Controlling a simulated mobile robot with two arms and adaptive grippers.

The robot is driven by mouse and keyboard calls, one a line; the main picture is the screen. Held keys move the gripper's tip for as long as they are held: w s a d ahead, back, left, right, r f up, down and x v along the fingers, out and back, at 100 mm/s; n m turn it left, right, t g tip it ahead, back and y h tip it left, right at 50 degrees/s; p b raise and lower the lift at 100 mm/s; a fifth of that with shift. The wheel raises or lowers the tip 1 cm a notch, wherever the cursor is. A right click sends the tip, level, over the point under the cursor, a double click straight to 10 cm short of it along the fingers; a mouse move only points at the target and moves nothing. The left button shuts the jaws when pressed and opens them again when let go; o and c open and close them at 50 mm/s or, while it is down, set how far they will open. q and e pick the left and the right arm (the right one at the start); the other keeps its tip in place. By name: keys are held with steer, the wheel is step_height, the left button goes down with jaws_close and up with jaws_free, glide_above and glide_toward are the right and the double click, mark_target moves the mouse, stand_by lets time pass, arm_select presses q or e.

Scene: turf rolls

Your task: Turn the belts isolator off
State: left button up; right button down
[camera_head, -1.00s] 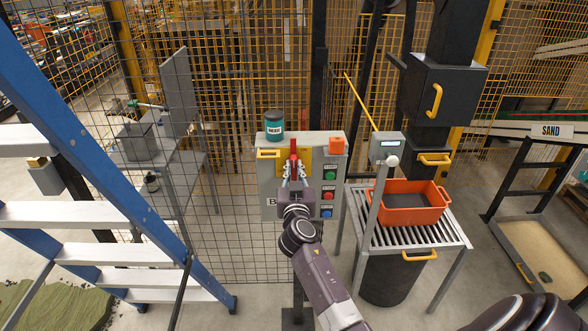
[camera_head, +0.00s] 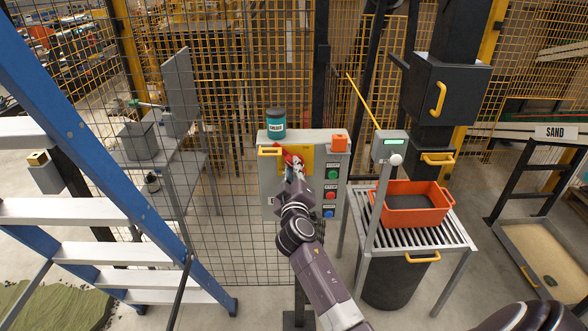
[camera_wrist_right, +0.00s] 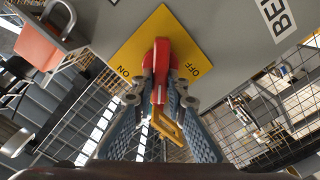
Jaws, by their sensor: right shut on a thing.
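The belts isolator is a red handle on a yellow plate (camera_head: 307,152), on the front of the grey control box (camera_head: 270,180). In the right wrist view the handle (camera_wrist_right: 160,62) stands out from the plate (camera_wrist_right: 135,50), which carries the words ON and OFF. My right gripper (camera_wrist_right: 160,92) is shut on the red handle, one finger on each side. In the head view the right gripper (camera_head: 292,168) partly hides the handle and leans up and to the left. A yellow loop (camera_wrist_right: 167,124) shows between the fingers in the wrist view. My left gripper is not in view.
Green, red and blue buttons (camera_head: 330,190) sit right of the handle. A dark jar (camera_head: 275,124) and an orange block (camera_head: 339,143) are on the box. An orange tray (camera_head: 412,216) stands on a slatted table at right. A blue ladder (camera_head: 120,190) stands at left.

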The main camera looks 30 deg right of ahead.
steer(key=shift+w+a+f+n+p, duration=0.1)
steer(key=shift+f+n, duration=0.05)
steer(key=shift+n, duration=1.4)
steer(key=shift+s+a+f+n+p, duration=0.1)
steer(key=shift+f+n, duration=0.1)
steer(key=shift+n, duration=1.3)
steer(key=shift+w+f+n+p, duration=0.1)
steer(key=shift+f+n, duration=0.05)
steer(key=shift+n, duration=1.4)
steer(key=c, duration=1.9)
jaws_free()
steer(key=shift+c, duration=0.2)
steer(key=v, duration=1.2)
